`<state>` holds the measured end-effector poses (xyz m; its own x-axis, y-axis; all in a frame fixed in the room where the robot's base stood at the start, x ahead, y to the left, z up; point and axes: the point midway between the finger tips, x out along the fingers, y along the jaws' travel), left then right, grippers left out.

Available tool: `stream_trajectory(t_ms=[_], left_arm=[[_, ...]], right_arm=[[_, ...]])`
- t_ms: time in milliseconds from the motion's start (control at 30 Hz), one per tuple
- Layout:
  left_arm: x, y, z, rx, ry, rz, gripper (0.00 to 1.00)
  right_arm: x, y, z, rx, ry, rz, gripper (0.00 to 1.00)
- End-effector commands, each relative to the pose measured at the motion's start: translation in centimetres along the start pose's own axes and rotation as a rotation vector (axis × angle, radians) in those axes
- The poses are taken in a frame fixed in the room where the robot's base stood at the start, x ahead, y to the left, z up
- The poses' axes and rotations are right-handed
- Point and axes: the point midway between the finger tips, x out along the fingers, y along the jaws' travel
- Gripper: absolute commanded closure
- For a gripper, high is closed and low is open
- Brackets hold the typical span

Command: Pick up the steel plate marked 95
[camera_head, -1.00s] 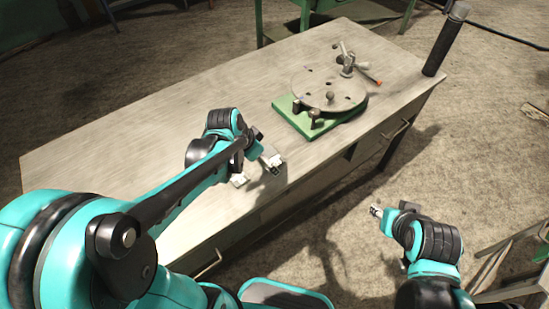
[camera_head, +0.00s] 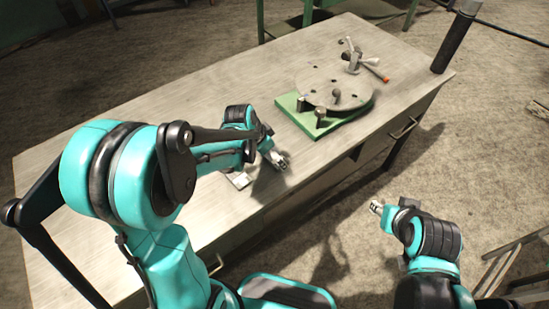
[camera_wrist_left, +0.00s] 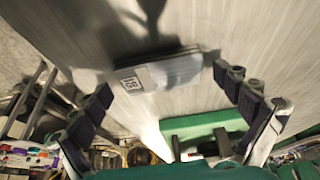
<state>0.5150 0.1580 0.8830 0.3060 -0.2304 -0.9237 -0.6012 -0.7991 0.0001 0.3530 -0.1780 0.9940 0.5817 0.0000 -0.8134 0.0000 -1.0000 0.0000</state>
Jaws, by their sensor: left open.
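The steel plate (camera_wrist_left: 175,72) lies flat on the workbench, with a pale label at one end in the left wrist view. I cannot read the label's number surely. In the head view a small part of the plate (camera_head: 240,180) shows beside my left gripper (camera_head: 281,160), which hides the rest. In the left wrist view my left gripper (camera_wrist_left: 163,82) is open, with its fingers apart on either side of the plate and not closed on it. My right gripper (camera_head: 376,207) is off the bench's front side, and its fingers are too small to judge.
The workbench (camera_head: 110,150) has a round slotted disc (camera_head: 330,82) on a green base (camera_head: 320,128), with a red-tipped handle (camera_head: 385,79) behind. A dark post (camera_head: 455,40) stands at the far right corner. The bench's left part is clear.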

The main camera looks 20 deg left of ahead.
Motion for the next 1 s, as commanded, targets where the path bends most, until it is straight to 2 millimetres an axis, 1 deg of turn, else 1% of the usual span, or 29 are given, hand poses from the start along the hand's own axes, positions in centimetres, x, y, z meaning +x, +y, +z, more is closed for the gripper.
stream_trajectory(t_ms=[33,67,100,167,200,300,533,667,767,933,967,1000], left_arm=[[-0.1,0.0,0.0,0.0,0.0,0.0,0.03],[-0.1,0.0,0.0,0.0,0.0,0.0,0.11],[-0.1,0.0,0.0,0.0,0.0,0.0,0.21],[-0.1,0.0,0.0,0.0,0.0,0.0,0.37],[-0.1,0.0,0.0,0.0,0.0,0.0,0.47],[-0.1,0.0,0.0,0.0,0.001,0.0,0.71],[-0.2,0.0,-0.1,0.0,0.001,-0.001,0.71],[-0.7,0.0,-0.3,0.0,0.001,-0.001,0.71],[-1.6,0.0,-0.6,0.0,0.001,-0.001,0.71],[-4.1,0.0,-1.7,0.0,0.001,-0.001,0.71],[-4.5,0.2,-1.9,0.001,0.001,0.0,0.71],[-4.5,1.0,-2.5,0.005,0.0,0.002,0.71]], right_arm=[[-0.1,0.0,0.0,0.0,0.0,0.0,0.6],[-0.1,0.0,0.0,0.0,0.0,0.0,0.6],[-0.1,0.0,-0.1,0.0,0.0,0.0,0.6],[-0.1,0.0,-0.1,0.0,0.0,0.0,0.6],[-0.1,0.0,0.0,0.0,0.0,0.0,0.6],[0.0,0.0,0.0,0.0,0.0,0.0,0.6],[-0.1,0.0,-0.1,0.0,0.0,0.0,0.6],[-0.3,0.0,-0.3,0.0,0.0,0.0,0.6],[-0.8,0.0,-0.6,0.0,0.0,0.0,0.6],[-1.9,0.0,-1.4,0.0,0.0,0.0,0.6],[-2.1,0.0,-1.6,0.0,0.0,0.0,0.6],[-2.3,0.0,-1.6,0.0,0.0,0.0,0.6]])
